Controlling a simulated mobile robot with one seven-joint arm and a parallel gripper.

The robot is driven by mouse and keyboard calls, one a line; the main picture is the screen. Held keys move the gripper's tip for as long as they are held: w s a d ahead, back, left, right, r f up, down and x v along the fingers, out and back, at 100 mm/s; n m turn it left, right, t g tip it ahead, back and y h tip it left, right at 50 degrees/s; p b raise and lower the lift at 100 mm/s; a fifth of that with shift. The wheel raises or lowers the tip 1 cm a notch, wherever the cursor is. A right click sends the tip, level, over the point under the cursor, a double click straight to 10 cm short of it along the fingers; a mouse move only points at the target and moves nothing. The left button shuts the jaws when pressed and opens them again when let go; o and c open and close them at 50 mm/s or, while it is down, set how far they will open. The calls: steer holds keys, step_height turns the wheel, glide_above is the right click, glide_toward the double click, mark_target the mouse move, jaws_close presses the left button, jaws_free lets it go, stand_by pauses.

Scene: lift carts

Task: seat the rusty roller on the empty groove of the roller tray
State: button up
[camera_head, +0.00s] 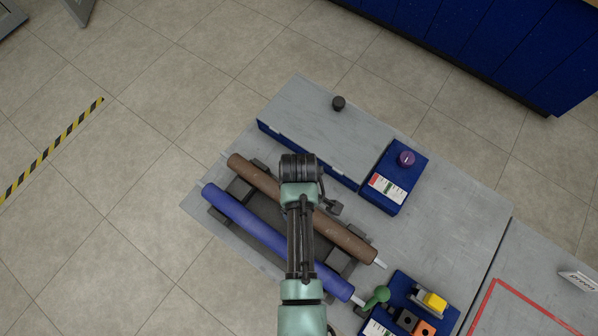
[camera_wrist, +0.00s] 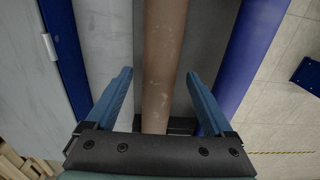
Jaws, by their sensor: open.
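The rusty roller (camera_head: 345,236) is a long brown cylinder with a pale shaft end at its lower right. It lies across the dark blocks of the roller tray (camera_head: 276,219), parallel to the blue roller (camera_head: 247,225). My gripper (camera_wrist: 158,73) is open above the rusty roller. In the wrist view the rusty roller (camera_wrist: 164,60) runs between the two spread fingers, with visible gaps on both sides, and the blue roller (camera_wrist: 240,65) lies right of it. My wrist and arm hide the middle of both rollers in the head view, so their exact seating there is unclear.
A grey-topped blue box (camera_head: 320,125) with a black knob stands beyond the rollers. A blue box with a purple knob (camera_head: 406,158) is to its right.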

step_height(320, 180, up, 12)
steer(key=b, duration=0.1)
steer(key=shift+f, duration=0.15)
stand_by(0.6)
